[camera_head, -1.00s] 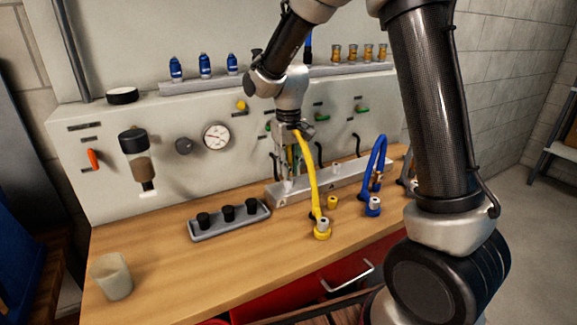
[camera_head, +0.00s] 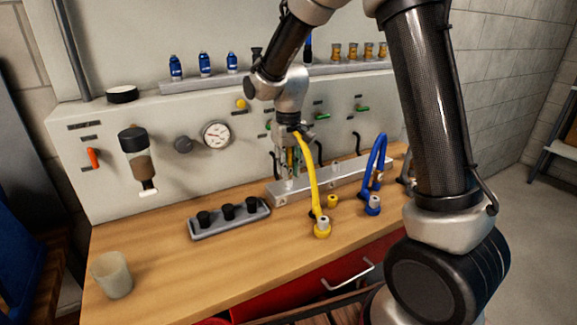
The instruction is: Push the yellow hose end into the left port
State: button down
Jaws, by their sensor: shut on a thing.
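My gripper (camera_head: 287,168) points down over the left part of the grey metal port block (camera_head: 335,183). It is shut on the yellow hose end, which is mostly hidden by the fingers and the hose. The left port is hidden behind the gripper. I cannot tell whether the hose end touches the port or sits inside it.
A blue hose (camera_head: 374,160) stands right of the yellow one. A grey tray (camera_head: 234,228) with black knobs and a pale cup (camera_head: 113,275) stand to the left. The panel with a gauge (camera_head: 216,135) rises behind.

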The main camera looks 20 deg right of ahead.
jog(key=c, duration=1.2)
grip_release()
jog(key=shift+c, duration=0.2)
notch_tip(320, 180, up, 12)
jog(key=shift+f, duration=0.1)
jog(key=s+d+r+t, duration=0.1)
jog(key=s+d, duration=0.4)
jog(key=s, duration=0.3)
jog(key=s+d+r+m+t, duration=0.1)
jog(key=s+d+r+t, duration=0.1)
jog(key=s+d, duration=0.3)
jog(key=s+d+r+m+t, duration=0.1)
jog(key=s+d, duration=0.4)
jog(key=s, duration=0.8)
jog(key=shift+r, duration=0.2)
